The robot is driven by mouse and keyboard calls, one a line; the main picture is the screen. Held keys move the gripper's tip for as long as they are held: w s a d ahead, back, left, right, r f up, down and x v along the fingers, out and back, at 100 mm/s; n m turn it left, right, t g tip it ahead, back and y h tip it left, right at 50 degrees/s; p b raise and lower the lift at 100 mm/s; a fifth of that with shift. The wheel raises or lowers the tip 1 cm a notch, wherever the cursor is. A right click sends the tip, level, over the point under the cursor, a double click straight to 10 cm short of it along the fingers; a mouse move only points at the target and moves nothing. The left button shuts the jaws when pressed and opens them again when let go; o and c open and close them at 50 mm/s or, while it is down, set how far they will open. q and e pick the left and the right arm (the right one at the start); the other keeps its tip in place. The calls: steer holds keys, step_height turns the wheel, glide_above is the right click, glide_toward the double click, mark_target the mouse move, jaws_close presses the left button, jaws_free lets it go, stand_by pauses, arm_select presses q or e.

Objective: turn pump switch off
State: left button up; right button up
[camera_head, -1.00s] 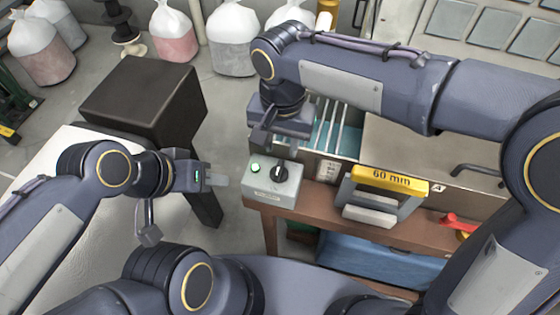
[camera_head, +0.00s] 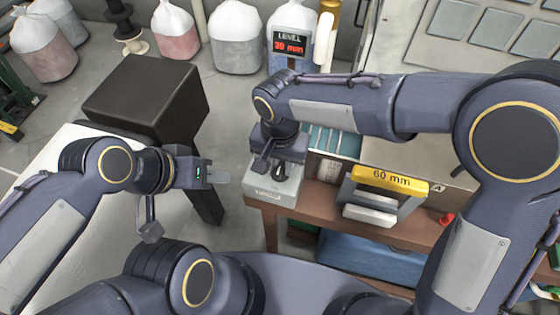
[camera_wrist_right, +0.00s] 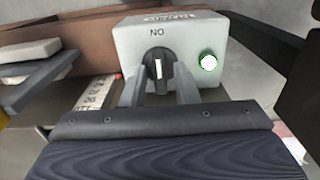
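The pump switch is a grey box (camera_head: 262,192) on the front left of the brown bench. Its black rotary knob shows in the right wrist view (camera_wrist_right: 157,72), with its white mark toward the upside-down ON label. A lit green lamp (camera_wrist_right: 208,62) sits beside the knob. My right gripper (camera_head: 271,168) is over the box from behind and hides much of it in the head view. In the wrist view its two fingers (camera_wrist_right: 160,92) stand apart, one on each side of the knob; contact is unclear. My left gripper (camera_head: 219,178) is left of the box, apart from it; its finger gap is unclear.
A red level display (camera_head: 289,44) at the back reads about 39 mm. A yellow 60 mm sign (camera_head: 390,179) on a grey frame stands right of the switch box. A dark block (camera_head: 145,95) stands at the left. Several bags stand behind on the floor.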

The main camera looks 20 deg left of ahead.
jaws_close()
steer(key=n, duration=0.7)
steer(key=shift+n+b, duration=0.3)
steer(key=shift+b, duration=0.05)
steer(key=n, duration=0.5)
steer(key=shift+r, duration=0.1)
steer(key=n, duration=0.5)
steer(key=shift+p, duration=0.3)
steer(key=shift+n, duration=0.3)
